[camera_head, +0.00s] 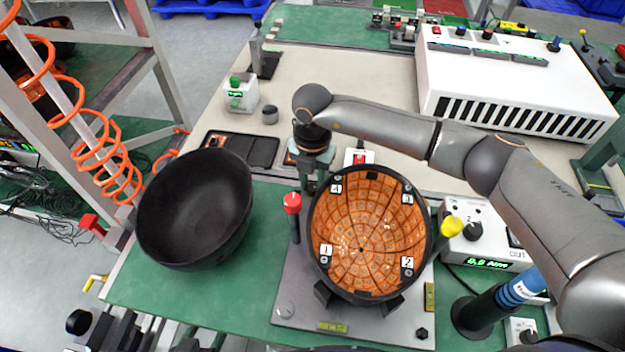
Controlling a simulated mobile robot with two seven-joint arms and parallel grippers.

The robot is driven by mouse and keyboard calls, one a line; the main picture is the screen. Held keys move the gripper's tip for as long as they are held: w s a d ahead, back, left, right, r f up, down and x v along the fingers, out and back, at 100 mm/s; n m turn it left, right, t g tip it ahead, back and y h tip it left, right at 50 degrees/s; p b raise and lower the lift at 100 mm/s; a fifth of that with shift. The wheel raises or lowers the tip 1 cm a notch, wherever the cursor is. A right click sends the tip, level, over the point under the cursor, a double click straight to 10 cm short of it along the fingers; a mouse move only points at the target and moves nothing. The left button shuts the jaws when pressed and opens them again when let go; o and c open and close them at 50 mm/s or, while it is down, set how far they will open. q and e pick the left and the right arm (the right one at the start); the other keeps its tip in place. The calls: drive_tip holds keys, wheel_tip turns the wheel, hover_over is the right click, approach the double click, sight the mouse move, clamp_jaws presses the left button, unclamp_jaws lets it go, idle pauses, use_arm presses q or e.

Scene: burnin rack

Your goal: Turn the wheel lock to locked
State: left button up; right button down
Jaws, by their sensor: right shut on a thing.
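A round fixture with an orange tiled inner face (370,230), marked with small number tags, stands tilted on a grey base plate (285,285). My right gripper (311,184) points down just behind its upper left rim. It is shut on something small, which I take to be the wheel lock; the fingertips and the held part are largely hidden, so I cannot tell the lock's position. A red knob (292,203) on a dark post stands just left of the gripper, and a yellow knob (451,226) stands right of the fixture. My left gripper is not in view.
A large black bowl (195,210) sits tilted on the green mat at left. A white control box (485,235) with a green display and a blue-banded cylinder (500,300) stand at right. A big white vented unit (510,80) is behind. Orange coiled hose (100,150) hangs at left.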

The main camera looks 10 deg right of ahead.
sight(313, 187)
drive_tip(key=shift+m, duration=1)
drive_tip(key=c, duration=0.6)
unclamp_jaws()
wheel_tip(313, 187, up, 13)
drive_tip(key=shift+f+b, duration=0.2)
drive_tip(key=shift+b, duration=0.1)
drive_tip(key=shift+s, duration=0.1)
